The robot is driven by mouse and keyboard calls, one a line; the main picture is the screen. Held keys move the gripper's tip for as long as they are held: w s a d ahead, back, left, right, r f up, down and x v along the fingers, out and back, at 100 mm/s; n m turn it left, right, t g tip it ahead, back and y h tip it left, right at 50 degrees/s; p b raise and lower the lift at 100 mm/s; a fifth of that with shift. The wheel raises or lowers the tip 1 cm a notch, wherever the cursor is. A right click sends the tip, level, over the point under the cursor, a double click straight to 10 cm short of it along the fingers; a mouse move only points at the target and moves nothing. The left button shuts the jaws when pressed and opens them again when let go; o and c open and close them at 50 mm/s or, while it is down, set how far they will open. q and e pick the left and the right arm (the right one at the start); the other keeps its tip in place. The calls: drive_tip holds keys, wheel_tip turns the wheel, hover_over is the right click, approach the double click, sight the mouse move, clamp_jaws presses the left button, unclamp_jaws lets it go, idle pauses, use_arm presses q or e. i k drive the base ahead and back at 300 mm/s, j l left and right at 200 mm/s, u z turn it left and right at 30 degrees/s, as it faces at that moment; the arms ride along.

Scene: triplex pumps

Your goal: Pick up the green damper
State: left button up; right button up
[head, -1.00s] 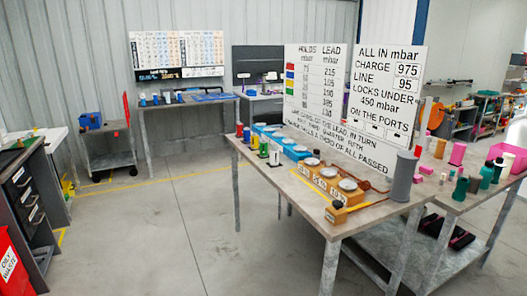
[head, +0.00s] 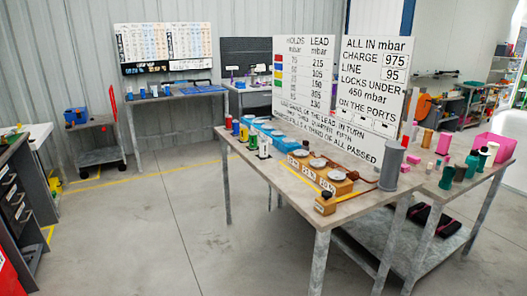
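A small green cylinder (head: 253,140), which looks like the green damper, stands upright near the left end of the front table (head: 300,208). It is in a row with a red cylinder (head: 228,122), a blue one (head: 236,128), a yellow one (head: 244,134) and a white one (head: 264,147). Other green pieces stand on the right table, among them a green cylinder (head: 446,177) and a dark green one (head: 472,166). Neither of my grippers is in view.
Blue blocks and wooden blocks with round dials (head: 317,163) line the front table, before a large lettered board (head: 310,85). A grey cylinder (head: 392,166) stands at its right. Open floor (head: 140,230) lies left of the table; a drawer cabinet (head: 14,195) stands far left.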

sight(253, 136)
drive_tip(key=z, duration=0.65)
drive_tip(key=i+j+z, duration=0.2)
drive_tip(key=j+z, duration=0.25)
drive_tip(key=i+j+z, duration=0.1)
drive_tip(key=j+z, duration=0.4)
drive_tip(key=j, duration=0.2)
drive_tip(key=j+z, duration=0.45)
drive_tip(key=j, duration=0.15)
